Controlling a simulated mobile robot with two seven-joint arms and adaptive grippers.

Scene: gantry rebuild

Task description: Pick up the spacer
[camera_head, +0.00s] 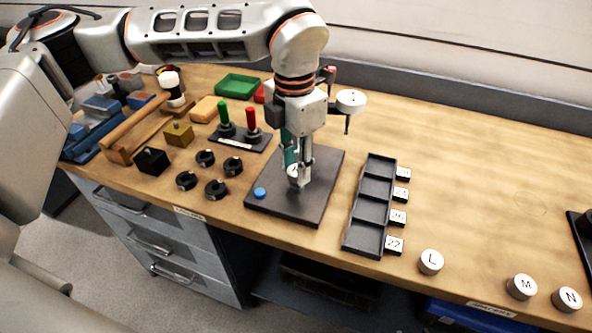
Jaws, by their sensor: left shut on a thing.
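My left gripper (298,178) points down over a dark square plate (315,200) and is shut on a white round spacer (293,171). The spacer is partly covered by the fingers; a dark mark shows on it. I cannot tell whether it touches the plate. Similar white round pieces lie on the bench at the lower right: one marked L (431,262), one marked M (522,287) and one marked N (567,299). My right gripper is not in view.
A black tray with compartments (352,238) and number tags stands right of the plate. Several black rings (215,190), a stand with green and red handles (240,140), a green tray (237,84) and a blue vise (78,148) are left. The bench's right middle is clear.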

